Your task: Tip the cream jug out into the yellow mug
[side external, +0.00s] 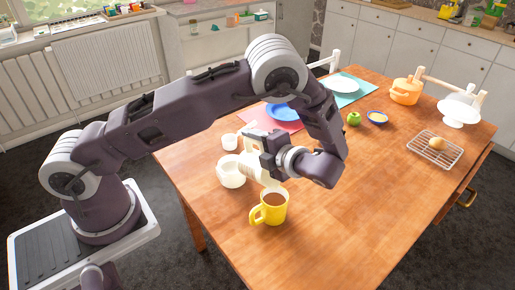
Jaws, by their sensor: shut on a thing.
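The yellow mug (278,211) stands upright on the wooden table near its front left, handle to the left. Brown contents show inside it. My gripper (256,156) is shut on the cream jug (258,173), just above and behind the mug. The jug looks tilted, its lower end close to the mug's rim. My gripper hides part of the jug. I cannot tell whether anything flows from it or whether it touches the mug.
A white bowl (230,174) and a small white cup (229,142) stand close left of my gripper. Farther back are a blue plate (281,112), green apple (354,118), small bowl (377,117), orange pot (404,92) and wire rack (432,155). The front right table is clear.

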